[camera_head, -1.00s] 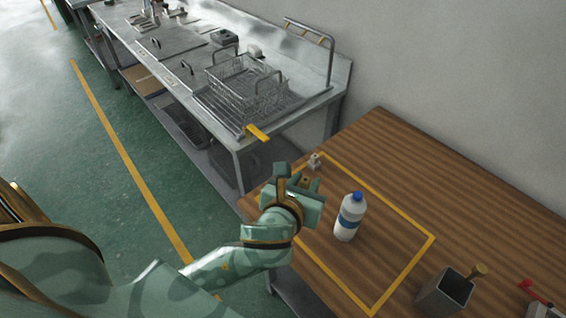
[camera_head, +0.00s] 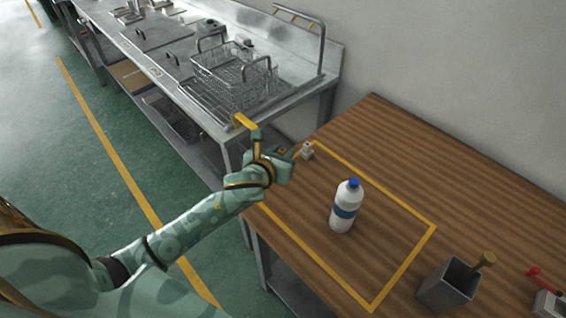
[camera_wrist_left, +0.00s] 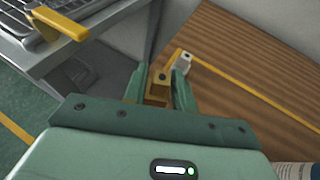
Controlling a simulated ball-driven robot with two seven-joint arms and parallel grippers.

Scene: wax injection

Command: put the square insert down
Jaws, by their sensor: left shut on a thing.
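My left gripper (camera_head: 284,155) is shut on a small brass-coloured block with a dark hole in it, the square insert (camera_wrist_left: 158,86). In the left wrist view the insert sits between the two green fingers (camera_wrist_left: 157,90). In the head view it is mostly hidden by the hand. The gripper is near the table's back-left corner, close to a small pale grey block with a hole (camera_head: 307,151), which also shows just past the fingertips in the left wrist view (camera_wrist_left: 183,63). I cannot tell whether the insert touches the table. My right gripper is not in view.
A yellow outline (camera_head: 401,270) marks the wooden table (camera_head: 430,165). A white bottle with a blue cap (camera_head: 345,206) stands inside it. A grey open container (camera_head: 446,285) stands at the right. A metal bench (camera_head: 295,101) with a wire basket (camera_head: 230,78) is behind-left.

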